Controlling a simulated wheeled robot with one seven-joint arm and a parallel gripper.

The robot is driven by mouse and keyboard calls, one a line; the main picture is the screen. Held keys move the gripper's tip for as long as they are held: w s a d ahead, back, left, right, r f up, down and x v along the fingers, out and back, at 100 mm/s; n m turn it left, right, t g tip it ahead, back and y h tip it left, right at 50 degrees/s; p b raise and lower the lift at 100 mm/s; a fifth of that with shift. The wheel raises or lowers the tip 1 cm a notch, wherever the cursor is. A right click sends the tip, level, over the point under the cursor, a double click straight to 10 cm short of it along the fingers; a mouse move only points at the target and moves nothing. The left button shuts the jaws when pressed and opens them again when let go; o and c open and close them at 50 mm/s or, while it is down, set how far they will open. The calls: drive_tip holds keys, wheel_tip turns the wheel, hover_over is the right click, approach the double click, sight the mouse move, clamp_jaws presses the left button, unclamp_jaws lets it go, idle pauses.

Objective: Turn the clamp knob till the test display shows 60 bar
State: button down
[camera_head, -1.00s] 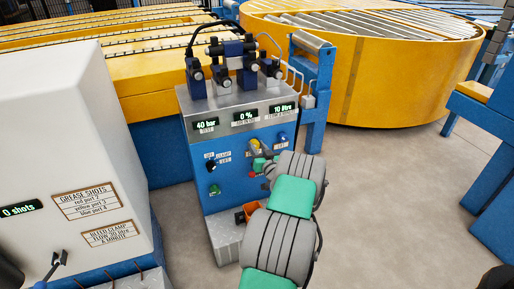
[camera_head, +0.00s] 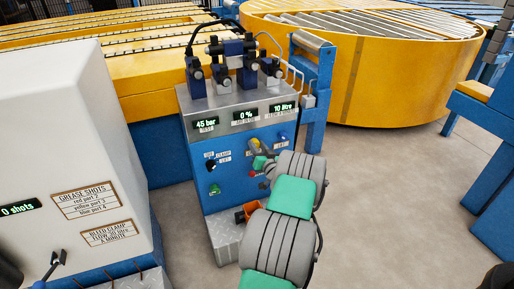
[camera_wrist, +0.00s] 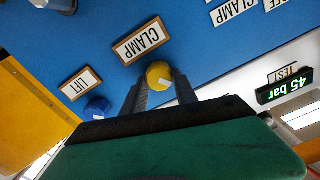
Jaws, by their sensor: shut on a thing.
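A blue lift knob (camera_wrist: 97,106) is close beside my gripper. The panel also has a black switch (camera_head: 211,165), a green button (camera_head: 214,190) and displays of 0 % (camera_head: 243,116) and 10 litre (camera_head: 283,108).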

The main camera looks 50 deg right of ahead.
drive_tip(key=m, duration=0.4)
drive_tip(key=shift+b, duration=0.4)
drive_tip(key=m, duration=0.4)
drive_tip(key=shift+s+d+m, duration=0.1)
drive_tip(key=shift+d+m, duration=0.05)
drive_tip(key=shift+m, duration=0.45)
drive_tip(key=c, duration=1)
unclamp_jaws()
drive_tip(key=shift+f, duration=0.1)
drive_tip(key=shift+o, duration=0.2)
drive_tip(key=p+v, duration=0.1)
drive_tip(key=v, duration=0.6)
drive_tip(key=shift+s+a, duration=0.2)
drive_tip(key=shift+s, duration=0.15)
